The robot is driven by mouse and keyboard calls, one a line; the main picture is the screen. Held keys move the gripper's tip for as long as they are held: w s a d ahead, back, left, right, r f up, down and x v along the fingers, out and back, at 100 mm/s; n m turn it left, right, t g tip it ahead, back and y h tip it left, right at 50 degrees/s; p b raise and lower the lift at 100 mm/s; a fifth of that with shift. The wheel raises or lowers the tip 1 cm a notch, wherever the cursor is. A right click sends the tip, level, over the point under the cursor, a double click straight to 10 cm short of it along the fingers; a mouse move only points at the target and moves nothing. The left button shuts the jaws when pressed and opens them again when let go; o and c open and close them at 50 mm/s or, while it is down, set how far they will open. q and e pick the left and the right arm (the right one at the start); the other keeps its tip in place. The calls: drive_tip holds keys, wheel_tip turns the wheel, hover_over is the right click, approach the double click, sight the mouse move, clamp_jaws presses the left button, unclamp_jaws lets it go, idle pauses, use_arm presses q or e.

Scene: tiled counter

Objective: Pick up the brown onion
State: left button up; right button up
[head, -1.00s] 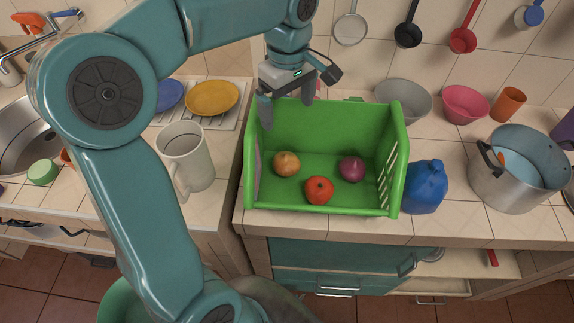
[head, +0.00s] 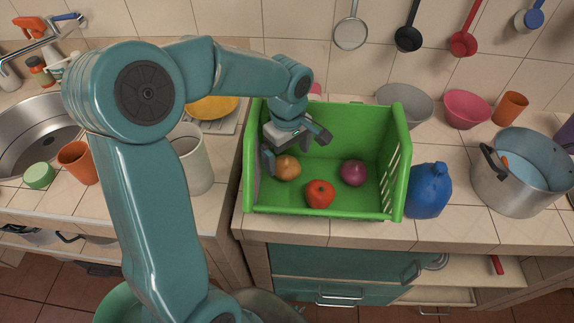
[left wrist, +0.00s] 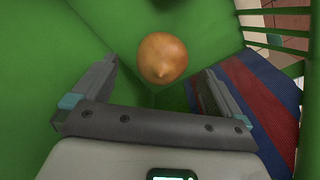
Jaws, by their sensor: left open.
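The brown onion (head: 287,168) lies in the green crate (head: 330,212), near its left wall. In the left wrist view the onion (left wrist: 162,58) sits ahead of the jaws, roughly between the lines of the two fingers, and neither finger grips it. My left gripper (head: 282,160) is open and empty. It reaches down inside the crate, just above and behind the onion at the left. My right gripper is not in view.
A red tomato-like item (head: 320,193) and a purple onion (head: 353,172) lie right of the brown onion in the crate. The crate's left wall is close to my gripper. A white mug (head: 194,165) stands left of the crate and a blue jug (head: 428,190) right of it.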

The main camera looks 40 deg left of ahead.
sight(287, 158)
use_arm(q)
wheel_tip(287, 158, down, 4)
drive_tip(key=shift+a+f, duration=0.15)
drive_tip(key=shift+s, duration=0.1)
drive_tip(key=c, duration=1.1)
